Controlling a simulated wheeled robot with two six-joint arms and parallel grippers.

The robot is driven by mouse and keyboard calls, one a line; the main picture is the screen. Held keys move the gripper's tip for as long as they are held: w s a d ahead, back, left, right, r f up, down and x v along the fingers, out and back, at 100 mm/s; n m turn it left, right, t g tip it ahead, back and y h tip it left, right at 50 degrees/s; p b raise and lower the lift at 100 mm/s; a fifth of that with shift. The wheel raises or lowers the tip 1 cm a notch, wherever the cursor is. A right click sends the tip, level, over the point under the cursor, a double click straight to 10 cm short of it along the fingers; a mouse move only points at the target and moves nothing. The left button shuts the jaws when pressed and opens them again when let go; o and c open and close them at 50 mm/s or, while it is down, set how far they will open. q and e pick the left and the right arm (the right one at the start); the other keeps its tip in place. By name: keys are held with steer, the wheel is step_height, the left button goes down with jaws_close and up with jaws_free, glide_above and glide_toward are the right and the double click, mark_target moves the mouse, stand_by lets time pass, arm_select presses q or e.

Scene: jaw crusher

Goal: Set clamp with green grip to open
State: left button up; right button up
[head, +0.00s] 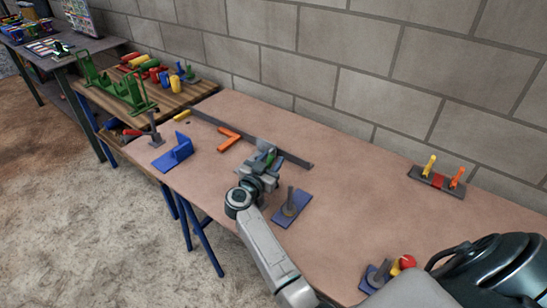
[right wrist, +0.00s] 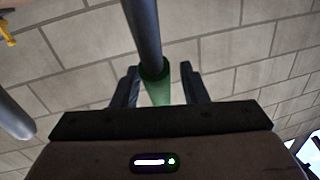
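The green grip (head: 269,156) of a clamp shows at the tip of my right gripper (head: 264,164) in the head view. In the right wrist view the green grip (right wrist: 156,84) sits between the two dark fingers of my right gripper (right wrist: 157,85), with gaps visible on both sides. A grey bar (right wrist: 143,30) runs up from the grip. The fingers are open around the grip and do not appear to press on it. The clamp's body and base are mostly hidden behind my gripper in the head view. My left gripper is not in view.
A blue base with a grey post (head: 290,208) stands close to my right gripper. A blue bracket (head: 174,152), an orange angle piece (head: 228,138) and a long dark bar (head: 290,156) lie around it. A plate with yellow and orange handles (head: 438,180) is at right, with clear table between.

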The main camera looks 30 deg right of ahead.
steer(key=shift+w+d, duration=0.15)
steer(key=shift+d, duration=0.1)
steer(key=shift+r, duration=0.1)
steer(key=shift+c, duration=0.9)
jaws_close()
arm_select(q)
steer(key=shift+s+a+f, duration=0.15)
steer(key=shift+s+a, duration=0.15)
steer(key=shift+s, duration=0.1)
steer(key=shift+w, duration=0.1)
arm_select(e)
steer(key=shift+a, duration=0.1)
